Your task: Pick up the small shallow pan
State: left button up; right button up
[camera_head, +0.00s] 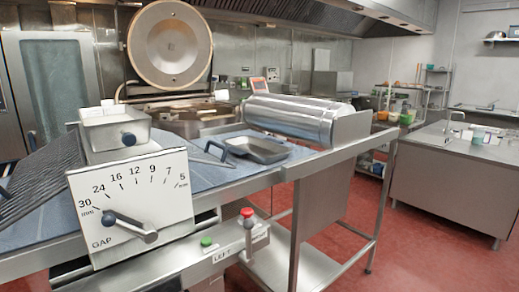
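A small shallow pan (257,151), grey and rectangular with a low rim, lies on the blue-grey surface (195,173) of a long machine in the middle of the view. Neither of my grippers is in view.
A large steel cylinder (290,117) lies behind the pan. In front stand a white dial panel (135,200) with a lever and a rail with green (206,241) and red (247,212) buttons. A kettle with raised round lid (170,45) stands behind. Red floor (430,245) is clear at right.

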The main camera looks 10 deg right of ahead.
aim_at(266, 151)
jog(key=i+l, duration=0.2)
jog(key=l, duration=0.3)
jog(key=i+l+u, duration=0.1)
jog(key=l, duration=0.4)
jog(key=i+l, duration=0.3)
jog(key=l, duration=0.25)
jog(key=i+l+u, duration=0.1)
jog(key=l, duration=0.4)
jog(key=i+l, duration=0.25)
jog(key=l, duration=0.3)
jog(key=i+l+u, duration=0.1)
jog(key=l, duration=0.4)
jog(key=i+l, duration=0.25)
jog(key=l, duration=0.3)
jog(key=i+l+u, duration=0.1)
jog(key=l, duration=0.45)
